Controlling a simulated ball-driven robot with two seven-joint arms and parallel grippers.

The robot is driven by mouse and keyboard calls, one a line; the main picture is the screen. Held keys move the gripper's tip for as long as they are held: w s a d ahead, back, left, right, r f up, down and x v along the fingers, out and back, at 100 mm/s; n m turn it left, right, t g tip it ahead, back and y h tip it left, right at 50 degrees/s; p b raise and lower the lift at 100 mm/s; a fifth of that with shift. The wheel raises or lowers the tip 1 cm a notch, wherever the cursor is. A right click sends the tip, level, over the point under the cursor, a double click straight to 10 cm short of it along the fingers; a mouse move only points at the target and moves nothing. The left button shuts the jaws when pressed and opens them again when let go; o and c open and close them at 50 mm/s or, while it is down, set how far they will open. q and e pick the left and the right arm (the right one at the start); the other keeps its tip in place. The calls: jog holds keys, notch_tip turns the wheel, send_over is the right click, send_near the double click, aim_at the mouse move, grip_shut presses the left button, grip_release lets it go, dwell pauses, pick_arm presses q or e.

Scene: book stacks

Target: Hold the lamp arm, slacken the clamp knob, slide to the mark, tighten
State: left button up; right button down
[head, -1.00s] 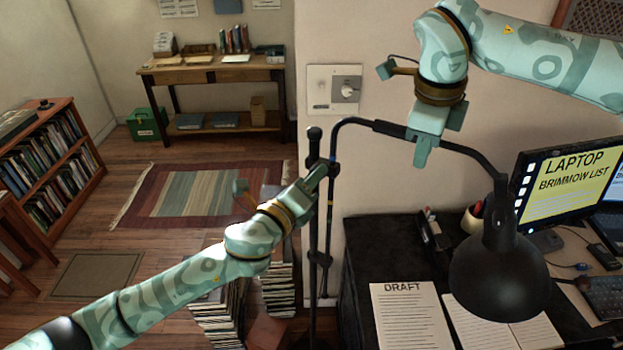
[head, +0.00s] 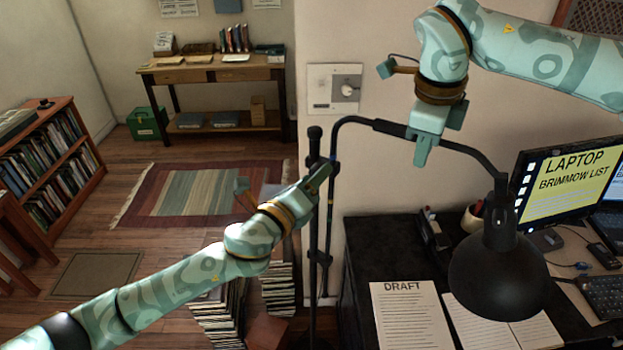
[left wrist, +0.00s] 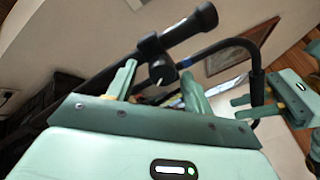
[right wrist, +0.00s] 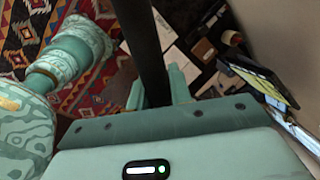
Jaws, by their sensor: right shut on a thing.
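The black desk lamp has an upright stand (head: 313,240), an arm (head: 370,123) running right, and a dark shade (head: 498,275) over the desk. My right gripper (head: 421,158) is shut on the lamp arm; in the right wrist view the dark bar (right wrist: 143,45) passes between its fingers. My left gripper (head: 325,172) is at the stand's upper part. In the left wrist view its fingers are apart, with the black clamp knob (left wrist: 161,72) with a white line between them. In the head view my gripper largely hides the knob. I cannot make out the mark clearly.
The black desk (head: 375,255) holds a DRAFT sheet (head: 410,315), open pages, a pen holder and a laptop (head: 570,185). Book stacks (head: 222,315) stand on the floor below my left arm. A wall switch plate (head: 334,90) is behind the lamp. The rug area is clear.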

jog(key=shift+w+r, duration=0.1)
pick_arm(q)
jog(key=v, duration=1.2)
jog(key=shift+a, duration=0.1)
pick_arm(e)
jog(key=c, duration=1.2)
grip_release()
pick_arm(q)
jog(key=shift+f, duration=0.1)
pick_arm(e)
jog(key=r, duration=0.3)
jog(key=s+r, duration=0.1)
jog(key=r, duration=0.3)
jog(key=s+a+r, duration=0.1)
jog(key=r, duration=0.3)
jog(key=shift+s+r, duration=0.15)
jog(key=shift+r, duration=0.1)
